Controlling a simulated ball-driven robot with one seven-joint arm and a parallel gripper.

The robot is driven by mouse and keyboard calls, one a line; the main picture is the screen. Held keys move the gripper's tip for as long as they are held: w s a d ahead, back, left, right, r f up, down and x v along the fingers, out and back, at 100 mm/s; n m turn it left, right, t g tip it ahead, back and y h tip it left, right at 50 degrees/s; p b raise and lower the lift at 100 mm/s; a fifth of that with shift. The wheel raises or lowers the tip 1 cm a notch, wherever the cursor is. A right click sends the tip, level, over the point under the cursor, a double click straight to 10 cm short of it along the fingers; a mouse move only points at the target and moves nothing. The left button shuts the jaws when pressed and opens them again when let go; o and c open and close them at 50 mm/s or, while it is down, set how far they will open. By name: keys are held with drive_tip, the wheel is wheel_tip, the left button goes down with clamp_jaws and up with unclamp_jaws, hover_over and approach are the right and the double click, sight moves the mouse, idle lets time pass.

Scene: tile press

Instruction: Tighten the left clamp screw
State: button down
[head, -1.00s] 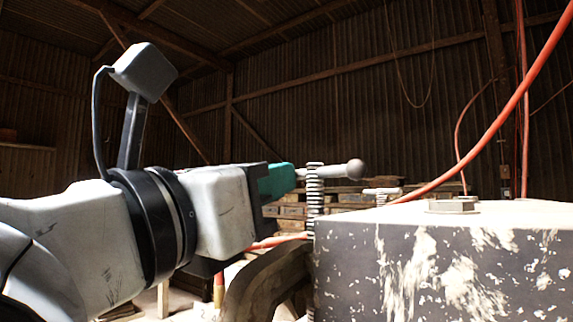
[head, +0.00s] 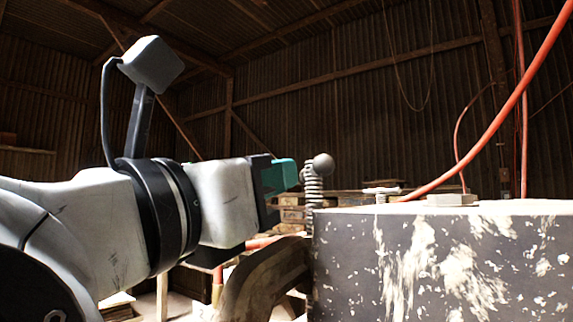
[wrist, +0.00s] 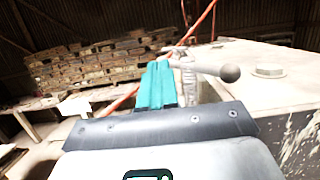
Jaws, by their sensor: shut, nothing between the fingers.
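The left clamp screw (head: 313,190) is a grey threaded rod standing upright at the left edge of the dark press block. Its crossbar handle (wrist: 205,67) runs left to right in the wrist view and ends in a round knob (wrist: 230,73). In the head view the knob (head: 323,165) appears almost in line with the screw top. My gripper (head: 293,173) has teal fingers, shut and empty, just left of the screw top. In the wrist view the fingertips (wrist: 158,67) overlap the bar's left end; I cannot tell whether they touch. The bar's other end is hidden.
The paint-splashed block (head: 440,265) fills the right, with a hex bolt head (head: 452,199) on top. Another small crossbar (head: 382,190) shows farther back. An orange hose (head: 490,130) hangs behind.

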drive_tip(key=s+a+b, duration=0.2)
drive_tip(key=s+a, duration=0.4)
drive_tip(key=s, duration=0.1)
drive_tip(key=shift+s+b, duration=0.3)
drive_tip(key=shift+s, duration=0.05)
idle(0.4)
